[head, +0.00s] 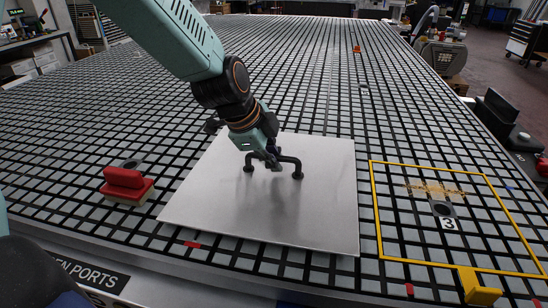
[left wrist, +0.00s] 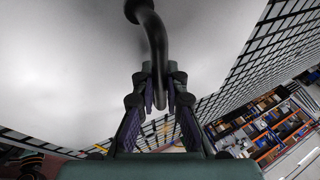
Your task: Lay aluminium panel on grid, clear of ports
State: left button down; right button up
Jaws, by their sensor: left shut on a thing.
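The aluminium panel (head: 290,220) is a flat silver-grey sheet with a black bar handle (head: 290,162) on top. It spans the front middle of the grid table (head: 80,125); I cannot tell whether it rests on the grid or hangs just above it. My left gripper (head: 270,163) is shut on the handle. The left wrist view shows the handle (left wrist: 153,35) running down between the fingers (left wrist: 160,100), with the panel (left wrist: 70,60) behind. A dark round port (head: 443,209) lies right of the panel, apart from it. The grid beneath the panel is hidden.
A yellow frame (head: 374,215) marked 3 surrounds that port and a patch of brown debris (head: 436,190). A red-handled brush (head: 128,184) sits left of the panel, by another dark round port (head: 131,163). A small orange object (head: 357,48) stands far back. The grid behind is mostly clear.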

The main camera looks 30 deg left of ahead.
pick_arm(q)
jog(key=shift+f+b, duration=0.6)
jog(key=shift+b, duration=0.1)
dwell(0.6)
jog(key=c, duration=1.4)
grip_release()
jog(key=shift+o, duration=0.4)
jog(key=shift+s+f, duration=0.15)
jog(key=shift+v, duration=3.8)
